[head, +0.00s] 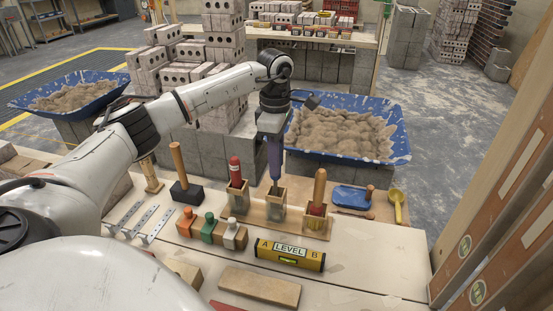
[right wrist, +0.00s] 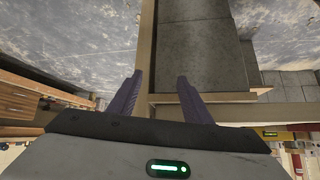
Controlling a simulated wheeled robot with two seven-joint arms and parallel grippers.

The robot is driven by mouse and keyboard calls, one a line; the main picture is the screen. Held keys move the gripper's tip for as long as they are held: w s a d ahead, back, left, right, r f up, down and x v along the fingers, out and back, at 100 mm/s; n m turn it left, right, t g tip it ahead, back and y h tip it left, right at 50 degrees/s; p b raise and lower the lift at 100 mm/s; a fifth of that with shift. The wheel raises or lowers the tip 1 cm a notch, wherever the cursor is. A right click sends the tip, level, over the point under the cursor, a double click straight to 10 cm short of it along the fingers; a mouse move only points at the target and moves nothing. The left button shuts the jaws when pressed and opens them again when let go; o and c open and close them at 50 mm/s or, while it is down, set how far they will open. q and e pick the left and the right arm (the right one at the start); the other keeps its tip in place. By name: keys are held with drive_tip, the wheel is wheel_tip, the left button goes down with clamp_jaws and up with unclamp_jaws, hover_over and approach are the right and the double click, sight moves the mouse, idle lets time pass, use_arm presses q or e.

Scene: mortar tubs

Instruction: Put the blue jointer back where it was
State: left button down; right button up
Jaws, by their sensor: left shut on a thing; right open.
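My left gripper (head: 275,168) points down above the middle box (head: 271,213) of the small wooden rack. It is shut on the jointer (head: 275,187), whose handle is mostly hidden by the fingers. The jointer's dark lower part is upright at the mouth of the middle box; I cannot tell whether it touches the bottom. The left box holds a red-handled tool (head: 235,170) and the right box a wooden-handled tool (head: 319,188). My right gripper (right wrist: 158,98) is open and empty in the right wrist view.
A blue float (head: 350,198) and yellow scoop (head: 396,204) lie right. A blue mortar tub (head: 400,143) stands behind.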

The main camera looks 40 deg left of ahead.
use_arm(q)
drive_tip(key=shift+f+b, duration=0.4)
drive_tip(key=shift+f, duration=0.65)
drive_tip(key=shift+f+b, duration=0.4)
drive_tip(key=shift+f, duration=0.45)
drive_tip(key=shift+f+b, duration=0.4)
drive_tip(key=shift+f, duration=0.5)
drive_tip(key=shift+w+f, duration=0.1)
drive_tip(key=shift+f, duration=0.15)
use_arm(e)
drive_tip(key=shift+w+a+f, duration=0.1)
drive_tip(key=shift+w+f, duration=0.05)
drive_tip(key=shift+f, duration=0.35)
drive_tip(key=shift+w+a+f, duration=0.1)
drive_tip(key=shift+f, duration=0.4)
use_arm(q)
drive_tip(key=shift+f, duration=0.5)
use_arm(e)
drive_tip(key=shift+f, duration=0.15)
use_arm(q)
drive_tip(key=c, duration=1.4)
unclamp_jaws()
drive_tip(key=shift+c, duration=0.2)
use_arm(e)
drive_tip(key=shift+w, duration=0.15)
